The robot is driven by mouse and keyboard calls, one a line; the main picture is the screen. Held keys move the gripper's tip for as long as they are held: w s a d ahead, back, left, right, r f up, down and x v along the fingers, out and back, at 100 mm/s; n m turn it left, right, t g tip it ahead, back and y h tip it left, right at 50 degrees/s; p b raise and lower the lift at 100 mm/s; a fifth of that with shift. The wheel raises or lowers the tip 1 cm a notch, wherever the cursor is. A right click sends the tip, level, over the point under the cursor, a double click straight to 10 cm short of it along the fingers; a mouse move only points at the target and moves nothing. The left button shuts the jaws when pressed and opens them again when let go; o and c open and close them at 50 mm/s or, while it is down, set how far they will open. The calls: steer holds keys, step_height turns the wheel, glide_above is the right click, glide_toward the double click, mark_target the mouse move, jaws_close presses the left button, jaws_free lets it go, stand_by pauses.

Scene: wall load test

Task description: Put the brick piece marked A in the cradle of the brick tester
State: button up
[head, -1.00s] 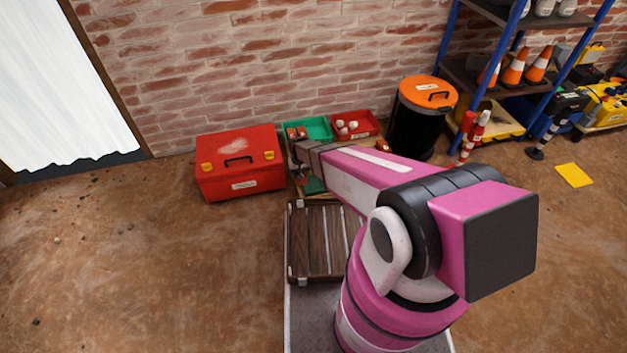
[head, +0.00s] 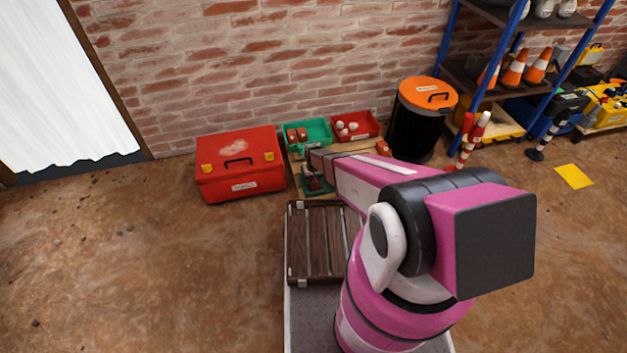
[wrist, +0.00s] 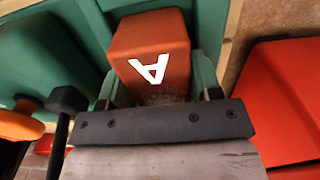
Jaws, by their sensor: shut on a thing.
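The orange-red brick piece marked with a white A (wrist: 150,55) is between the fingers of my gripper (wrist: 157,90) in the wrist view. My gripper is shut on it. Green metal of the brick tester (wrist: 35,50) shows beside and behind the brick. In the head view my gripper (head: 312,168) is low over the green brick tester (head: 318,188), which my arm partly covers. Whether the brick touches the cradle cannot be told, as the cradle is mostly hidden.
A black-knobbed lever (wrist: 68,100) stands left of my gripper. A red toolbox (head: 240,163) is left of the low wooden table. A green bin (head: 318,127) with bricks and a red bin (head: 365,122) stand behind. A black drum (head: 415,125) is to the right.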

steer(key=shift+f, duration=0.15)
steer(key=shift+f, duration=0.3)
steer(key=o, duration=1.2)
steer(key=shift+f, duration=0.2)
steer(key=shift+o, duration=0.8)
step_height(320, 180, up, 13)
steer(key=shift+r, duration=0.15)
steer(key=s+d+r, duration=0.4)
steer(key=s+r, duration=0.2)
steer(key=r, duration=0.4)
steer(key=s+d+r+m, duration=0.1)
steer(key=s+d+r, duration=0.4)
steer(key=r, duration=0.6)
steer(key=s+d+r+m, duration=0.1)
steer(key=s+d+r, duration=0.3)
steer(key=s+r, duration=0.5)
steer(key=shift+d+r, duration=0.35)
steer(key=shift+r, duration=0.6)
